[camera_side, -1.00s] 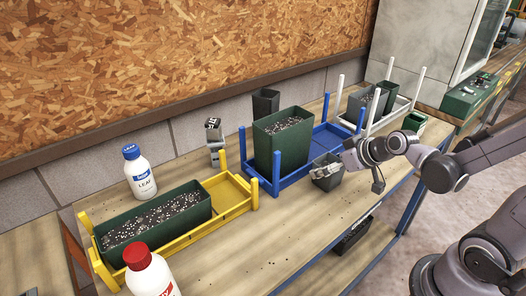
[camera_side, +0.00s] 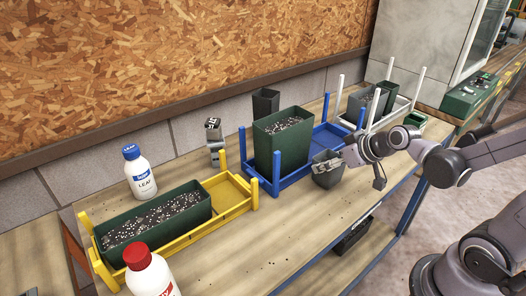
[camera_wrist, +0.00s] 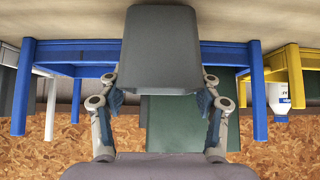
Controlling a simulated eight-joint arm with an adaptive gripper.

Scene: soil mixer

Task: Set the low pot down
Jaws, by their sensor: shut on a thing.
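The low pot (camera_side: 328,178) is a small dark grey pot in front of the blue stand, on the side toward my arm. It looks slightly tilted. My gripper (camera_side: 328,161) is shut on its upper part. In the wrist view the pot (camera_wrist: 165,50) fills the top middle, between the two fingers of my gripper (camera_wrist: 163,100). I cannot tell whether the pot's base touches the bench. The fingers hide part of its rim, and its inside is not clear.
The blue stand (camera_side: 297,173) holds a tall green pot (camera_side: 281,145) of soil. A yellow stand (camera_side: 235,207) holds a long green planter (camera_side: 155,222). Two bottles, blue-capped (camera_side: 139,173) and red-capped (camera_side: 150,275), stand nearby. Bare bench (camera_side: 275,235) lies in front.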

